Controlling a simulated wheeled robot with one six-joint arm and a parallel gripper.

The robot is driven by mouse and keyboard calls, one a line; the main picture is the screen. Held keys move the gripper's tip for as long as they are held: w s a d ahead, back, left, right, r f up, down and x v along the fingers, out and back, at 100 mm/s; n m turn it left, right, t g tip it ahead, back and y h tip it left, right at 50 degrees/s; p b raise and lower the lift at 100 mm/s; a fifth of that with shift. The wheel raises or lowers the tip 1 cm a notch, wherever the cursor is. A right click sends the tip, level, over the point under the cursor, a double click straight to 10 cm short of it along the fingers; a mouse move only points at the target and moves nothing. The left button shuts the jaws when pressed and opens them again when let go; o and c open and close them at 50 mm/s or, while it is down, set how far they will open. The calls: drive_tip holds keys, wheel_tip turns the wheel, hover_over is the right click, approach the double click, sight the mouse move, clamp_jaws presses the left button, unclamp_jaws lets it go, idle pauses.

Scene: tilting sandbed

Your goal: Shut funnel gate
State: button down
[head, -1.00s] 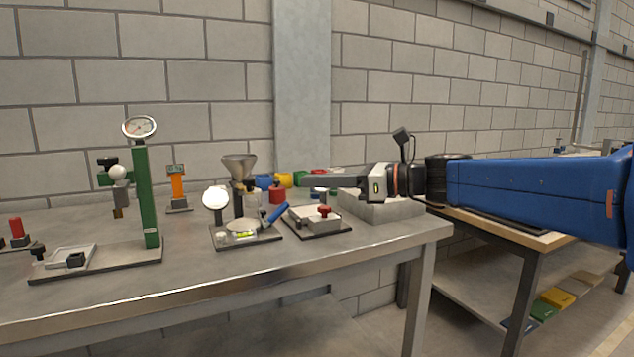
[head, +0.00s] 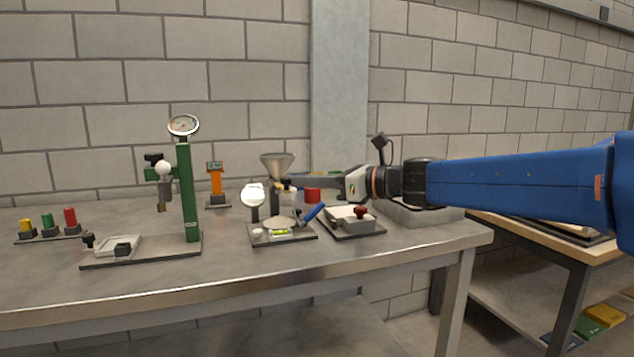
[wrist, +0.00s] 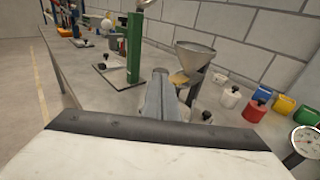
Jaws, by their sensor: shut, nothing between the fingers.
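The grey metal funnel (head: 277,163) stands on a post over the tilting sandbed base (head: 300,235), left of centre in the head view. In the wrist view the funnel (wrist: 193,55) is just right of my fingers, with a small tan part (wrist: 178,79) under its cone; I cannot tell whether this is the gate or how it is set. My gripper (head: 290,182) reaches in from the right and its tip is close below the funnel cone; contact cannot be told. In the wrist view its fingers (wrist: 160,75) are shut and empty.
A blue lever (head: 313,214) and a white round disc (head: 253,195) flank the funnel post. A box with a red knob (head: 361,213) stands to the right. A green gauge stand (head: 187,190) is at the left. Bare bench top lies in front.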

drive_tip(key=shift+w+a, duration=0.1)
idle(0.3)
drive_tip(key=w, duration=0.2)
drive_tip(key=w+a, duration=0.1)
drive_tip(key=shift+w, duration=0.4)
drive_tip(key=shift+d, duration=0.1)
